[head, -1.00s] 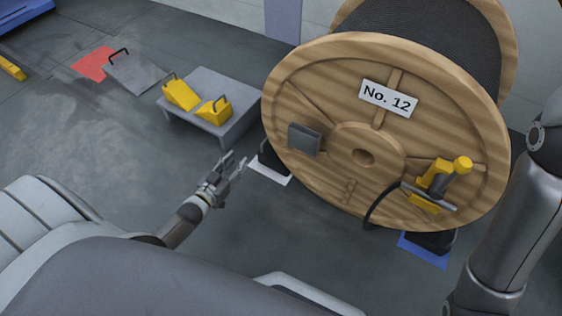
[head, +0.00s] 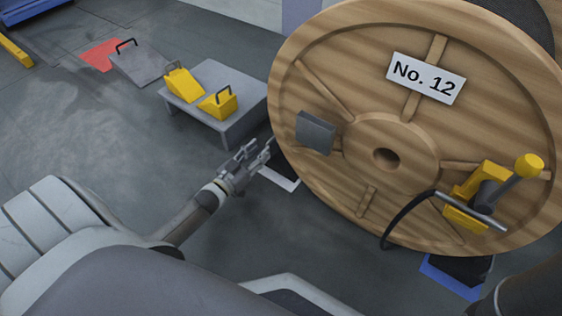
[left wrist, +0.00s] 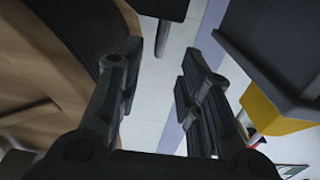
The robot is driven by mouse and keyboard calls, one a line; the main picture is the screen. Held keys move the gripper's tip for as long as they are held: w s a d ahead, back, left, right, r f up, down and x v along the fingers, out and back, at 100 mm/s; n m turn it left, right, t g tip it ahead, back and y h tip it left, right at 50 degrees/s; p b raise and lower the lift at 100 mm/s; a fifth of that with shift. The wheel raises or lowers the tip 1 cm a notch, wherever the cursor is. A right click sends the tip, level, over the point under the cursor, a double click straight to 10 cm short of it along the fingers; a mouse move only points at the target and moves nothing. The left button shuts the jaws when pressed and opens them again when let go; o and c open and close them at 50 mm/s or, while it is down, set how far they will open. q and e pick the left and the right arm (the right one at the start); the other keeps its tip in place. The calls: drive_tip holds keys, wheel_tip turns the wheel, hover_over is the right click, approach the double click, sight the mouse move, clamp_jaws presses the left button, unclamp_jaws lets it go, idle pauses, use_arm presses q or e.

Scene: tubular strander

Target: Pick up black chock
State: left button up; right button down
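A black chock (head: 287,170) lies low at the left side of the big wooden reel, on a white-edged floor plate (head: 272,178). It is mostly hidden by the reel and my gripper. My left gripper (head: 260,154) is just left of it; I cannot tell if they touch. In the left wrist view the gripper (left wrist: 160,65) is open with nothing between its fingers. A dark block, perhaps this chock, shows at the top edge there. Another black chock (head: 470,268) sits under the reel's right side on a blue plate (head: 448,279). My right gripper is not in view.
The wooden reel (head: 330,90), labelled No. 12, fills the right. A low grey table (head: 235,130) bears two yellow chocks (head: 182,84) close behind my left gripper. Floor left of the gripper is clear.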

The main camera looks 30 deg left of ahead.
sight(269, 142)
use_arm(q)
drive_tip(key=w+b, duration=0.4)
drive_tip(key=shift+w+d+f+b, duration=0.3)
drive_tip(key=shift+w+r, duration=0.15)
drive_tip(key=shift+w, duration=0.2)
drive_tip(key=shift+c, duration=0.4)
clamp_jaws()
drive_tip(key=shift+r, duration=0.1)
